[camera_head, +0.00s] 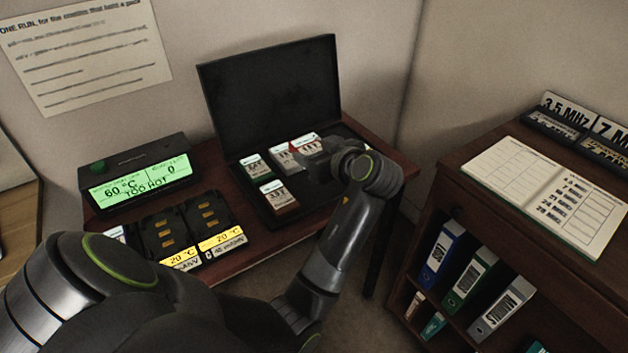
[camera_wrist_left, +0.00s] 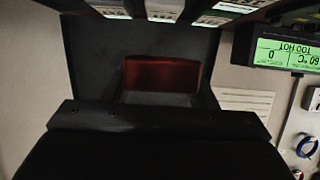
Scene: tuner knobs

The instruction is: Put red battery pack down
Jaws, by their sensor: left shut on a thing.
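The red battery pack (camera_wrist_left: 161,75) shows in the left wrist view as a dark red block between the fingers of my left gripper (camera_wrist_left: 161,92). In the head view, my left gripper (camera_head: 318,158) is at the open black case (camera_head: 270,95), with the labelled pack (camera_head: 304,140) at its tip. The gripper is shut on the pack. Whether the pack's underside touches the case floor is hidden. My right gripper is not in view.
Other packs with white labels stand in the case, such as one at its front (camera_head: 279,196). A charger with two black bays (camera_head: 185,230) and a green display (camera_head: 137,180) reading "60 °C TOO HOT" are to the left. A shelf with binders (camera_head: 470,275) stands right.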

